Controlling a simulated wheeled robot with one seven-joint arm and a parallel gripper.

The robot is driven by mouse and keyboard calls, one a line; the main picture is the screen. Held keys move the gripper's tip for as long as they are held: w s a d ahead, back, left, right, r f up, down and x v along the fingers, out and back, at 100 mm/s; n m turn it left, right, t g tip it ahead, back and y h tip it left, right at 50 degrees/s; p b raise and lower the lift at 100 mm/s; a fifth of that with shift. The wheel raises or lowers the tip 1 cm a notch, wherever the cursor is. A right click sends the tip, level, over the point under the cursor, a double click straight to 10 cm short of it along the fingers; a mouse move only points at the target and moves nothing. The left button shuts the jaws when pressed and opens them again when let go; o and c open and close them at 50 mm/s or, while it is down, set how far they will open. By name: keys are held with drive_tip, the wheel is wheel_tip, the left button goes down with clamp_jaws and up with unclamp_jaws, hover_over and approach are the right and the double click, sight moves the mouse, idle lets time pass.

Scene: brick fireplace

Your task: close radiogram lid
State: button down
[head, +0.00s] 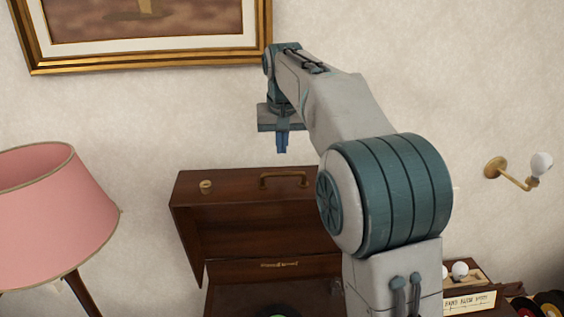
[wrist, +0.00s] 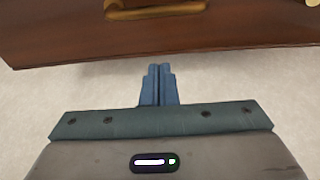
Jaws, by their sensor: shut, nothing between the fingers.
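The radiogram lid (head: 235,228) is dark brown wood and stands raised and open at the back of the radiogram body (head: 225,300). A brass handle (head: 284,178) and a small round brass knob (head: 206,187) are on its upper edge. My gripper (head: 282,150) is shut and empty. In the head view it points down, above the lid's top edge. In the wrist view my gripper (wrist: 158,68) has its blue fingertips just short of the lid's edge (wrist: 60,45), with the handle (wrist: 155,10) beyond. I cannot tell whether they touch. My arm hides the lid's right part.
A pink lampshade (head: 50,215) stands at the left. A gold-framed picture (head: 150,65) hangs on the wall above. A wall lamp (head: 530,170) is at the right. A small box with a sign (head: 470,300) and records (head: 545,302) are at the lower right.

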sight(281, 169)
drive_tip(key=x, duration=0.4)
drive_tip(key=s, duration=0.3)
drive_tip(key=shift+r+p, duration=0.15)
drive_tip(key=shift+p, duration=0.25)
drive_tip(key=shift+s, duration=0.45)
drive_tip(key=shift+s, duration=0.1)
